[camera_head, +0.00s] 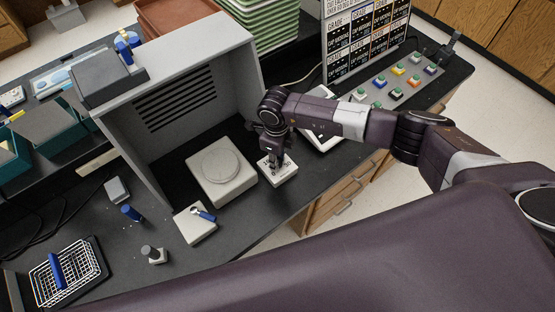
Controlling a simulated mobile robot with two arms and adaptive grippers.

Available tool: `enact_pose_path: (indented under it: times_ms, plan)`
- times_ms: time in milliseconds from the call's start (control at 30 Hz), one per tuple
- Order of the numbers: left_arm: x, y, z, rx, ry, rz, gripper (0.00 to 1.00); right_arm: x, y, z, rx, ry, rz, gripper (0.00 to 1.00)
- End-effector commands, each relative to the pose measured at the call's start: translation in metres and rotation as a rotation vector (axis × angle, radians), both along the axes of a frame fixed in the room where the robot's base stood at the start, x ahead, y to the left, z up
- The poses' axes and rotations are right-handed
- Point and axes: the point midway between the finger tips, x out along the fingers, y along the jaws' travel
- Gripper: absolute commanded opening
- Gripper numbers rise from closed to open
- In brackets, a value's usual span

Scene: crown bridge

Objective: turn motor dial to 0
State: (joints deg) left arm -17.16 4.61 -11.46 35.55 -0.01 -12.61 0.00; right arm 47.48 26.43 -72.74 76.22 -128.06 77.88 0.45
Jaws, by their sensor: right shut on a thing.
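The motor dial box (280,174), a small white box with dark markings on top, sits on the black bench in front of the grey hood. My right gripper (270,155) points down over it and is shut on the dial, which the fingers mostly hide. The dial's setting cannot be read from here. My left gripper is not in view.
A white device with a round plate (222,171) stands just left of the dial box. A grey hood (150,130) rises behind. A white block with a blue-handled tool (195,224), a wire basket (66,272) and a coloured button panel (397,81) are around.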

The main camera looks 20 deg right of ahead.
Motion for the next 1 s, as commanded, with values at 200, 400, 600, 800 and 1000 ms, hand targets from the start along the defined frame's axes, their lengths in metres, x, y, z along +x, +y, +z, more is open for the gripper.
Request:
enact_pose_path:
  times_ms: [200,400,600,800,1000]
  plan:
    - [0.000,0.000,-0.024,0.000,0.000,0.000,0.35,0.002,-0.001,-0.004,-0.001,-0.005,0.136,0.00]
    - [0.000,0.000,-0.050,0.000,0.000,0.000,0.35,0.002,-0.001,-0.005,-0.001,-0.005,0.314,0.00]
    - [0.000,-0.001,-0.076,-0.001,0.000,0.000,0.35,0.003,-0.001,-0.005,-0.001,-0.007,0.494,0.00]
    - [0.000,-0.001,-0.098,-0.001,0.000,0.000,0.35,0.002,-0.001,-0.004,0.001,-0.005,0.647,0.00]
    - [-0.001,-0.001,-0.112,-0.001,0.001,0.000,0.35,0.002,-0.001,-0.002,0.001,-0.004,0.756,0.00]
